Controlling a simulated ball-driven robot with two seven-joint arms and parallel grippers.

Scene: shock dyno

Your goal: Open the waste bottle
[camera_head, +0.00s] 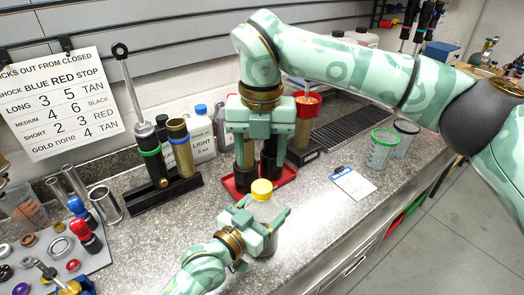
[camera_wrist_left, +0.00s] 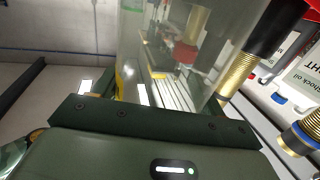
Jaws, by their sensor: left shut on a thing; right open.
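The waste bottle (camera_head: 265,211) is clear and stands upright near the front middle of the counter. Its yellow cap (camera_head: 262,189) is on top. My left gripper (camera_head: 262,225) is shut on the bottle's body, below the cap. In the left wrist view the clear bottle wall (camera_wrist_left: 165,50) fills the space in front of the jaws, and the cap is not in sight. My right gripper (camera_head: 259,150) is open and points down, above and behind the cap, over the red tray (camera_head: 283,179).
A black stand (camera_head: 185,192) with shock parts is left of the tray. White bottles (camera_head: 200,130) stand behind. A card (camera_head: 353,183) and a green-rimmed cup (camera_head: 381,150) lie to the right. Loose parts crowd the left front mat (camera_head: 95,258). The counter right of the bottle is clear.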

